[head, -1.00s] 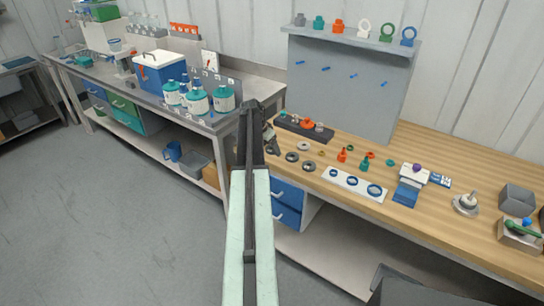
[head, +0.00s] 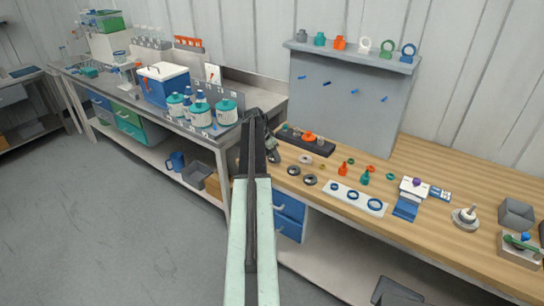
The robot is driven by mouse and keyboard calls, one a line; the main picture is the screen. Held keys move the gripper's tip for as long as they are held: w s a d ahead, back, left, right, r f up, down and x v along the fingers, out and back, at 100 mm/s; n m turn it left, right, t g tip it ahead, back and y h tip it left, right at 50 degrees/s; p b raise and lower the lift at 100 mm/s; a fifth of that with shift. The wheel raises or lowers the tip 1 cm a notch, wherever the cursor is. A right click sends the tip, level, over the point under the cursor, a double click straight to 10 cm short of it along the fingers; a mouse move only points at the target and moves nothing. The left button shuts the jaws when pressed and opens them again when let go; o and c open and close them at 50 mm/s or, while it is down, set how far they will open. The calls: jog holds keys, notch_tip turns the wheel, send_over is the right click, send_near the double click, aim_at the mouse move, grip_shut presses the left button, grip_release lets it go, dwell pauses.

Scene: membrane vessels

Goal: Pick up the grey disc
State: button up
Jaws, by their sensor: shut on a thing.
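My arm reaches up the middle of the head view to the front left edge of the wooden bench. My gripper (head: 271,151) is at its far end, partly hidden by my own dark arm link. It is shut on a small dark grey piece, which looks like the grey disc (head: 274,157), low by the bench's left end. Most of the disc is hidden, and I cannot tell whether it still touches the bench. Two similar dark grey rings (head: 293,170) (head: 310,180) lie to its right, and a lighter ring (head: 305,159) lies behind them.
A dark rail (head: 318,146) with several fittings stands behind the rings. A metal bench (head: 140,111) with bottles and a blue cooler is left.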

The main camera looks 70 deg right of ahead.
jog(key=s+a+r+p, duration=0.5)
jog(key=s+a+r, duration=0.1)
jog(key=s+a, duration=0.5)
jog(key=shift+s+r, duration=0.2)
jog(key=shift+s, duration=0.1)
